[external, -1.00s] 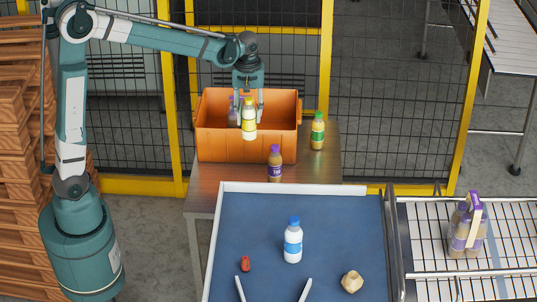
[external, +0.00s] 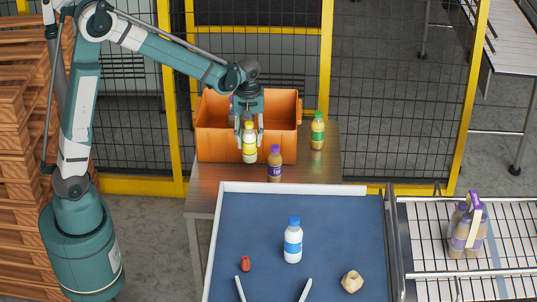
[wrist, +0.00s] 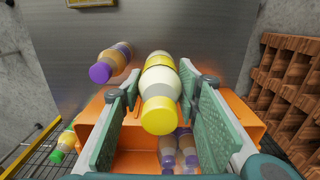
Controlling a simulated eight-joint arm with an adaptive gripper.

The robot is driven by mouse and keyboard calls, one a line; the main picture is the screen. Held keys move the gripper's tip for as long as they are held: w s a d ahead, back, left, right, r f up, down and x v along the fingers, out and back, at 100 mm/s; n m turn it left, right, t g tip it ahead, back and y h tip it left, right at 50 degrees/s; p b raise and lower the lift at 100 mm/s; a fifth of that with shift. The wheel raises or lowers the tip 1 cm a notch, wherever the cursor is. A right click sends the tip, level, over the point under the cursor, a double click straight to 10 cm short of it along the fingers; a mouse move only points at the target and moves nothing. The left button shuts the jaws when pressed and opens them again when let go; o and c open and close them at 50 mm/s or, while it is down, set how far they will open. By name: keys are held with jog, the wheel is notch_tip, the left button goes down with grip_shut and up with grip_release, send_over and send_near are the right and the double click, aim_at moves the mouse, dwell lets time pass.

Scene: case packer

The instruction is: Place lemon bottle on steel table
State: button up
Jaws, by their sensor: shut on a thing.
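The lemon bottle (external: 249,143), pale with a yellow cap and yellow label, is held upright in my gripper (external: 249,135), at the front side of the orange crate. The wrist view shows the lemon bottle (wrist: 160,92) between the two green finger pads of my gripper (wrist: 158,105). The steel table (external: 205,178) lies below and in front of it. I cannot tell whether the bottle's base touches the table.
The orange crate (external: 215,147) stands on the table with purple-capped bottles (wrist: 178,148) inside. A purple-capped bottle (external: 275,165) stands right of the lemon bottle, and a green-capped one (external: 317,131) farther right. A blue tray table (external: 245,215) lies in front.

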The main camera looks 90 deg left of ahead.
aim_at(250, 159)
jog(key=shift+f, duration=2.9)
jog(key=shift+f, duration=2.05)
jog(key=shift+f, duration=0.2)
jog(key=o, duration=1.1)
jog(key=shift+c, duration=0.2)
jog(key=shift+r, duration=0.25)
jog(key=shift+r, duration=5.95)
